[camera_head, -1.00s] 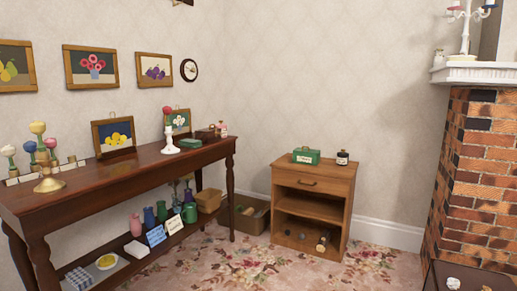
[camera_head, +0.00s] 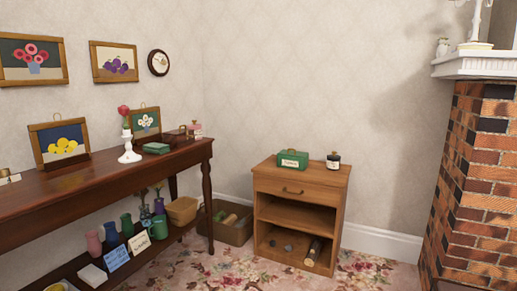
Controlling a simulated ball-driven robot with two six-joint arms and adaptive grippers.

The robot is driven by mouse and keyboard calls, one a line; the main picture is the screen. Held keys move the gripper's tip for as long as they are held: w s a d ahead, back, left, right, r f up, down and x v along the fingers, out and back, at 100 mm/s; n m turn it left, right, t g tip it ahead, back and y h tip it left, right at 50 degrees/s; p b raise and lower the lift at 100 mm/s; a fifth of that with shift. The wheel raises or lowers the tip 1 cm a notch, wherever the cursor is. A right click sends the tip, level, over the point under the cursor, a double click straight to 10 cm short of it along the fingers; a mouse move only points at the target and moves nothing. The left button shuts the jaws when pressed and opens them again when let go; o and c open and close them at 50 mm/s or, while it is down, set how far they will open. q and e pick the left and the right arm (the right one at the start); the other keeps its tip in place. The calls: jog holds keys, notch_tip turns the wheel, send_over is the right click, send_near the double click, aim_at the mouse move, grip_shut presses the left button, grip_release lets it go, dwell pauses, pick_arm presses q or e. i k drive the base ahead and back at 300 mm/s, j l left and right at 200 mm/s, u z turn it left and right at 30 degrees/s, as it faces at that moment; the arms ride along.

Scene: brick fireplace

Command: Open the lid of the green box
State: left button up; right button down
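A green box (camera_head: 292,160) with a pale label on its front sits on top of a small wooden cabinet (camera_head: 300,172). A small handle shows on its lid, and the lid looks shut. A smaller flat green box (camera_head: 157,148) lies on the dark side table at the left. Neither of my grippers is in view.
A dark jar (camera_head: 333,161) stands right of the green box. A brick fireplace (camera_head: 480,185) bounds the right. Flowered carpet (camera_head: 235,265) lies before the cabinet.

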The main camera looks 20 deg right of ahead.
aim_at(293, 153)
jog(key=i+l+u, duration=0.1)
jog(key=l, duration=0.25)
jog(key=i+l, duration=0.3)
jog(key=i+l+u, duration=0.15)
jog(key=l, duration=0.25)
jog(key=i+l+u, duration=0.1)
jog(key=l, duration=0.3)
jog(key=i+l, duration=0.25)
jog(key=l, duration=0.15)
jog(key=i+l+u, duration=0.15)
jog(key=l, duration=0.25)
jog(key=i+l, duration=0.15)
jog(key=l, duration=0.25)
jog(key=u, duration=0.05)
